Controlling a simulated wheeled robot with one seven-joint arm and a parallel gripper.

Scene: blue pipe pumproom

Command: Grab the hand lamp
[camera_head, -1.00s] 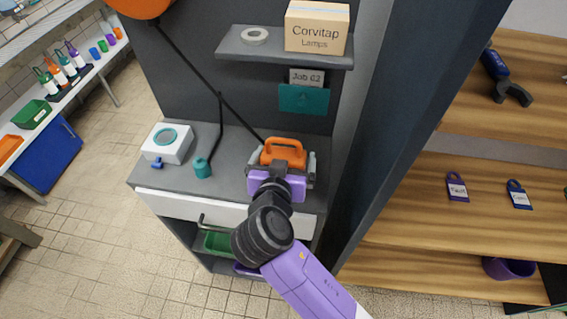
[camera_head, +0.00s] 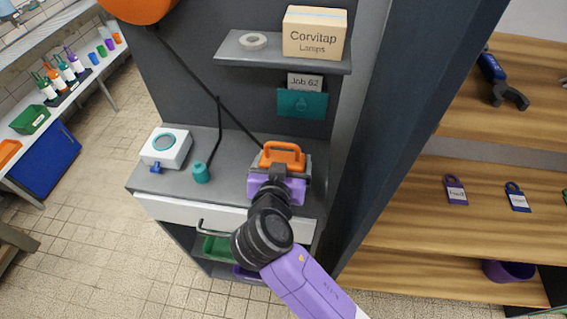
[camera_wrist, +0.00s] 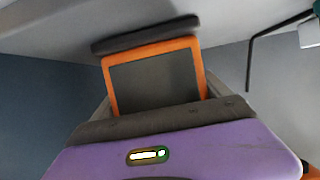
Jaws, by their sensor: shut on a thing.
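The hand lamp (camera_head: 283,152) is orange with a loop handle on top. It is at the right end of the grey worktop (camera_head: 225,158), partly hidden behind my gripper (camera_head: 280,172). In the wrist view the lamp (camera_wrist: 155,80) shows as an orange frame around a dark grey panel, with one dark finger across its far side and the purple gripper body in front. My gripper is shut on the lamp. I cannot tell whether the lamp's base still touches the worktop.
A shelf (camera_head: 283,60) with a cardboard box (camera_head: 315,33) hangs above. A dark panel (camera_head: 400,120) rises close on the right.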

